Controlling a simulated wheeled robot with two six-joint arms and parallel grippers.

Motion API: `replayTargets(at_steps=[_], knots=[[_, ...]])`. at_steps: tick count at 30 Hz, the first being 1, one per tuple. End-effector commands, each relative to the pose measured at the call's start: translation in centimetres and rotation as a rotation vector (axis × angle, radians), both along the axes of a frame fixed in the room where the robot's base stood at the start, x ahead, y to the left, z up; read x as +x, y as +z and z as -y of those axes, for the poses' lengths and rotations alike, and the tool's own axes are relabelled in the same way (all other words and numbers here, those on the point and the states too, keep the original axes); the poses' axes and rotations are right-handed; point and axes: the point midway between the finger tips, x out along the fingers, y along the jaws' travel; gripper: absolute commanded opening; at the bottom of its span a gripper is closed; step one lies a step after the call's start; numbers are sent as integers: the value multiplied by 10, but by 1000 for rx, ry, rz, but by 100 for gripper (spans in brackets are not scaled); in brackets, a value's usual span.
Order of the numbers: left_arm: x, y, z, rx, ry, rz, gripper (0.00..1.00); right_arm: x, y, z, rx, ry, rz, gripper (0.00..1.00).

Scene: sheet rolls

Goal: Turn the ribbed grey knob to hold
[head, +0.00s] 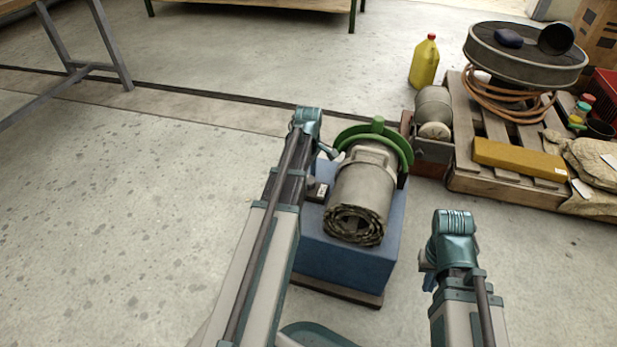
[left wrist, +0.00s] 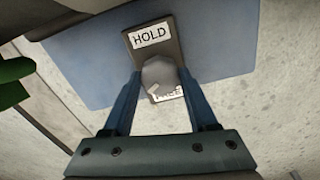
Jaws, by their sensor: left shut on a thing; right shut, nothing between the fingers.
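The ribbed grey knob (left wrist: 158,74) sits on a dark plate (left wrist: 172,54) in the left wrist view. A HOLD label (left wrist: 151,36) is at the plate's top and a partly covered FREE label (left wrist: 168,95) at its bottom. A small pale mark on the knob lies at its lower edge, near FREE. My left gripper (left wrist: 160,71) is shut on the knob, one finger on each side. In the head view the plate (head: 316,190) is on the blue stand (head: 345,262); the knob cannot be made out there. My right gripper (head: 427,272) is shut and empty, right of the stand.
A grey cylinder with a rolled patterned sheet (head: 355,225) and a green arch (head: 403,145) tops the stand. A pallet (head: 490,187) with a reel (head: 525,62) and a yellow jug (head: 424,62) stand at right.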

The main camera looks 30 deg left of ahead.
Motion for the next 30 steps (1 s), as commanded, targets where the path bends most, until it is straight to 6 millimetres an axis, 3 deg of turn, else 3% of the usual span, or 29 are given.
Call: replayTargets(at_steps=[30], knots=[[0,0,0,0,-965,0,3,0,0,0,0,0,0,0]])
